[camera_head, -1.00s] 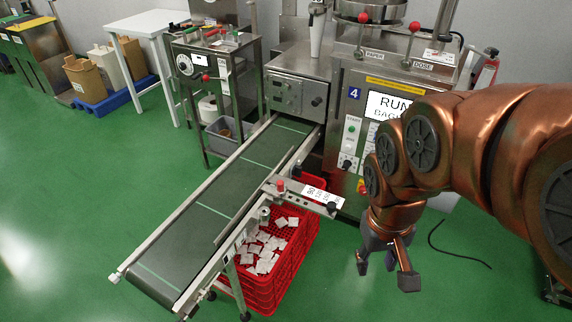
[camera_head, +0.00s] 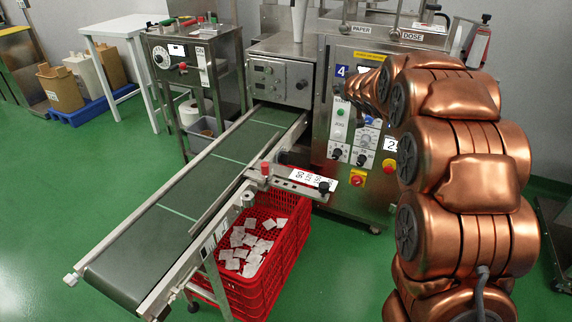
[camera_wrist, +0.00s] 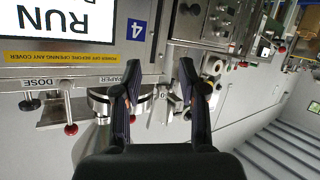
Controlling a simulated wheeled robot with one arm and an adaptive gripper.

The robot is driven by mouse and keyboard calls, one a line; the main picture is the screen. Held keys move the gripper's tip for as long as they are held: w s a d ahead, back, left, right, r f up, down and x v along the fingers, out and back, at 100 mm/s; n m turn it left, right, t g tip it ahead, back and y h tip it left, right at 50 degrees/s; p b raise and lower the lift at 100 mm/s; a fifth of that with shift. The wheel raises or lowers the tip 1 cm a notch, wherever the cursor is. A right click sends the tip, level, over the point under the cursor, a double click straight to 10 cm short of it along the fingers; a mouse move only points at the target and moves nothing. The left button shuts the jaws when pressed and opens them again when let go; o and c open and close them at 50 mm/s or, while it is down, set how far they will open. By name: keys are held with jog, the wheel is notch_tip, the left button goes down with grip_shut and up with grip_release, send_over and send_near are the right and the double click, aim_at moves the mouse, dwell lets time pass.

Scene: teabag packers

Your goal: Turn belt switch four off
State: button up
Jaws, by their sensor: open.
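The machine front with the blue number 4 plate (camera_head: 341,71) stands right of the belt (camera_head: 190,190). Its control panel carries a green button (camera_head: 340,112) and two black knobs, one on the left (camera_head: 336,153) and one on the right (camera_head: 361,160). Their labels are too small to read, so I cannot tell which is the belt switch or how it is set. My gripper (camera_wrist: 161,88) is open and empty in the wrist view, where the number 4 plate (camera_wrist: 136,29) shows upside down. In the head view my arm hides the gripper and much of the screen.
A rail with a number strip (camera_head: 315,178) sticks out beside the belt, below the panel. A red crate (camera_head: 285,245) with white teabags stands beneath. A red-and-yellow emergency stop (camera_head: 357,180) sits low on the panel. Red-knobbed levers (camera_wrist: 71,129) are above the panel.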

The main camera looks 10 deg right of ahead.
jog(key=w+a+f+n+t+y+b, duration=0.2)
jog(key=w+f+n+y+b, duration=0.15)
jog(key=w+f, duration=0.3)
jog(key=n+g+y+b, duration=0.5)
jog(key=n+y+b, duration=0.2)
jog(key=y+b, duration=0.5)
send_near(288, 154)
jog(key=w+a+y, duration=0.1)
jog(key=w+a, duration=0.1)
jog(key=w, duration=0.1)
jog(key=shift+m, duration=0.25)
jog(key=x, duration=0.4)
jog(key=f+b+x, duration=0.1)
jog(key=x, duration=0.1)
jog(key=shift+s+a, duration=0.1)
jog(key=shift+a, duration=0.25)
jog(key=shift+w+a+r, duration=0.15)
jog(key=shift+w+a, duration=0.25)
jog(key=shift+a, duration=0.05)
jog(key=shift+c, duration=0.3)
grip_shut()
